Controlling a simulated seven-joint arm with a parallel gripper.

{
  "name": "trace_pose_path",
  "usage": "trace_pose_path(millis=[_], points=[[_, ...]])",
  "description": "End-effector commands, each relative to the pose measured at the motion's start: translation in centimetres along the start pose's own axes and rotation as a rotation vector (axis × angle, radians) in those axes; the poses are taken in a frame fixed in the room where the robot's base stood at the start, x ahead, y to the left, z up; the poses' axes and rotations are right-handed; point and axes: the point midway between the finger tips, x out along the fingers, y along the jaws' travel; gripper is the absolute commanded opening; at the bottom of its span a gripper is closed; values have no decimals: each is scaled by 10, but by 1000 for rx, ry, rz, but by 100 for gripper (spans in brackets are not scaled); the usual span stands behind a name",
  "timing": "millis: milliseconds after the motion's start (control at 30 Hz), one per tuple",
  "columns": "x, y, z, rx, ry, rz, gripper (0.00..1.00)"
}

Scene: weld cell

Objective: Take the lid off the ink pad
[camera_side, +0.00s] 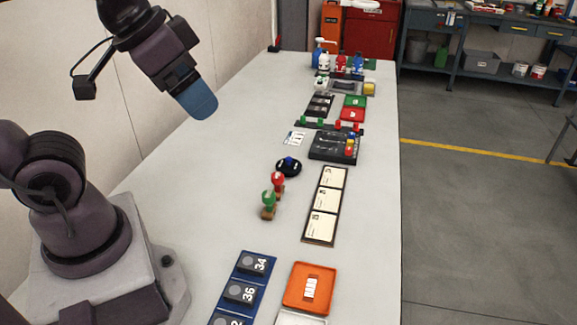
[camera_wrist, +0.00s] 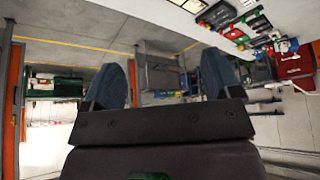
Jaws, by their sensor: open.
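A round black item with a blue knob on top (camera_side: 288,167) sits on the table in the side view; it looks like the ink pad under its lid, but it is too small to be sure. It rests just behind two stamps, one with a red handle (camera_side: 277,181) and one with a green handle (camera_side: 268,203). My gripper (camera_side: 198,104) is high above the table, to the left of these things and apart from them. In the wrist view its two blue fingers (camera_wrist: 163,80) stand wide apart with nothing between them.
A dark tray with cream cards (camera_side: 321,228) lies right of the stamps. A blue tray with numbered blocks (camera_side: 257,283) and an orange tray (camera_side: 291,300) are in front. A black case (camera_side: 325,151), red and green boxes (camera_side: 352,114) and bottles stand farther back. The table's left side is clear.

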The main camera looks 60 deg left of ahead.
Motion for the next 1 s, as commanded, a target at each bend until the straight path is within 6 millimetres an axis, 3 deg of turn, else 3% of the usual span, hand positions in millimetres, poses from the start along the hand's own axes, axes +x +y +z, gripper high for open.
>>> trace_pose_path(millis=[333,467,567,733,1000], points=[[1,-1,0,-6,-3,-3,98],[15,-6,3,-26,-76,-13,98],[33,-13,-2,-48,-166,-29,98],[72,-36,-28,12,-303,-64,98],[159,-83,-66,421,-467,-29,98]])
